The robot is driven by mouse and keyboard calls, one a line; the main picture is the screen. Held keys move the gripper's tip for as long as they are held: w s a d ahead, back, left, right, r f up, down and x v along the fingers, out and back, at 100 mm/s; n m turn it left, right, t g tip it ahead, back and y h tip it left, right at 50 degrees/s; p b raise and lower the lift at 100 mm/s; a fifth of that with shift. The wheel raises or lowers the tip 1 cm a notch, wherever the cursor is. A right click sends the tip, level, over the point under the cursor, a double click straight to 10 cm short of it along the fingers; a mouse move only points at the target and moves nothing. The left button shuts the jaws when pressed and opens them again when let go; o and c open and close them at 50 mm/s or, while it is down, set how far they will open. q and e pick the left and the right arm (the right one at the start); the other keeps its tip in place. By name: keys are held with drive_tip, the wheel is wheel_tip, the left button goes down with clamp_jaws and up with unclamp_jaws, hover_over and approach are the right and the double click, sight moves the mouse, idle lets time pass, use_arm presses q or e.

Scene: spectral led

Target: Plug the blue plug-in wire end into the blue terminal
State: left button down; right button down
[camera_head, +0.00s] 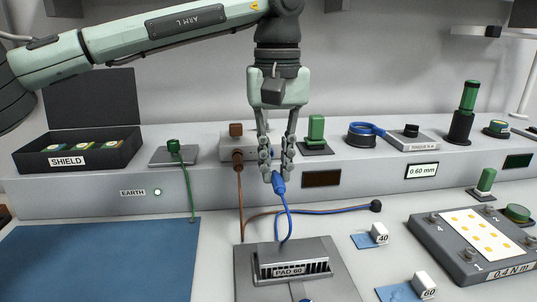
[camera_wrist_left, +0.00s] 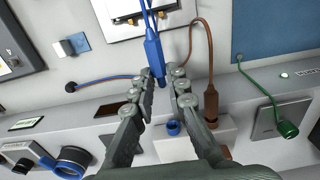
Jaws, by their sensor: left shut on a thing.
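My left gripper (camera_head: 277,165) points down in front of the raised shelf, its fingers shut on the blue plug-in wire end (camera_head: 278,184). In the left wrist view the blue plug (camera_wrist_left: 154,52) is at the fingertips (camera_wrist_left: 165,82) of my left gripper. The blue terminal (camera_wrist_left: 173,127) shows between the fingers, on the front of a grey box, apart from the plug. In the head view the gripper hides the terminal. My right gripper is not in view.
A brown plug (camera_head: 238,158) sits at the box front, left of the gripper. The PAD 60 block (camera_head: 293,268) stands below on the bench. A green plug (camera_head: 173,146) and blue mat (camera_head: 95,262) are left. A blue ring tool (camera_head: 362,134) is right on the shelf.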

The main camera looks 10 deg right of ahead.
use_arm(q)
drive_tip(key=shift+w, duration=0.15)
drive_tip(key=shift+w, duration=2.7)
drive_tip(key=c, duration=2.1)
unclamp_jaws()
drive_tip(key=shift+c, duration=0.2)
clamp_jaws()
drive_tip(key=shift+w, duration=0.1)
drive_tip(key=shift+w, duration=0.95)
